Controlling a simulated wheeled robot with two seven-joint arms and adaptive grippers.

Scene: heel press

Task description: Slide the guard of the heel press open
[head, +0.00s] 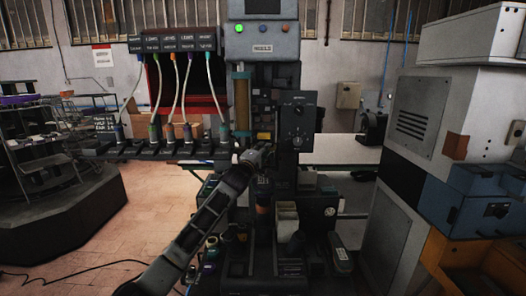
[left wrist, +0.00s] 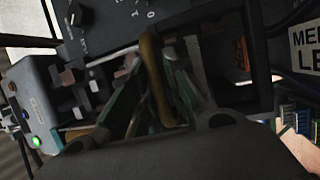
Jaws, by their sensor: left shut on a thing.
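The heel press stands in the middle of the head view, with a grey control head (head: 262,42) on top. An upright amber panel (head: 241,100), which looks like the guard, is at the left of its working opening. My left gripper (head: 264,150) is at the front of the press, just below and right of this panel. In the left wrist view an amber strip (left wrist: 156,80) runs between the fingers of my left gripper (left wrist: 150,95), which are shut on it. It looks like part of the guard; the exact contact is partly hidden. My right gripper is not in view.
A black control box (head: 298,120) with knobs is close on the right of the gripper. Small bins (head: 287,218) stand below. A large grey cabinet (head: 418,120) is at the right.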

